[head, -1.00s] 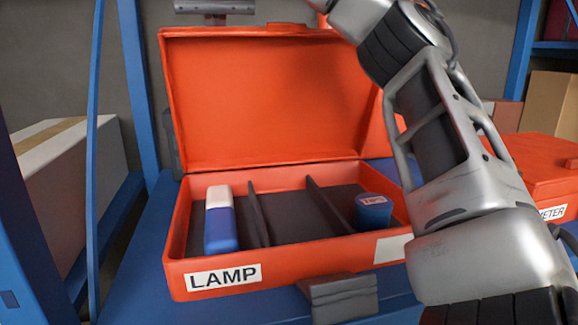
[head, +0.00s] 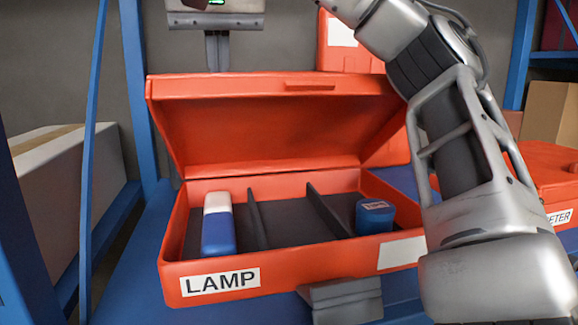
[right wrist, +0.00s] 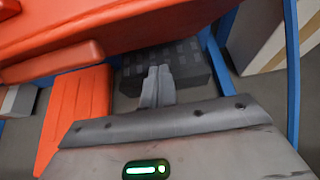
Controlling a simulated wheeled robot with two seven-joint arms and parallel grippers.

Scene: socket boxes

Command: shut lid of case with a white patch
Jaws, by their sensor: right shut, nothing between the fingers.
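The orange case (head: 300,266) has a LAMP label and a white patch (head: 402,253) on its front. Its lid (head: 270,120) is partly open, tilted forward over the tray. The fingers show in the right wrist view (right wrist: 158,75), near a large orange surface, likely the lid. My left gripper is out of view.
Another orange case (head: 345,50) with a white patch stands behind at right. A METER-labelled orange case (head: 555,180) sits at right, behind my right arm. Blue shelf posts (head: 145,90) flank the area.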

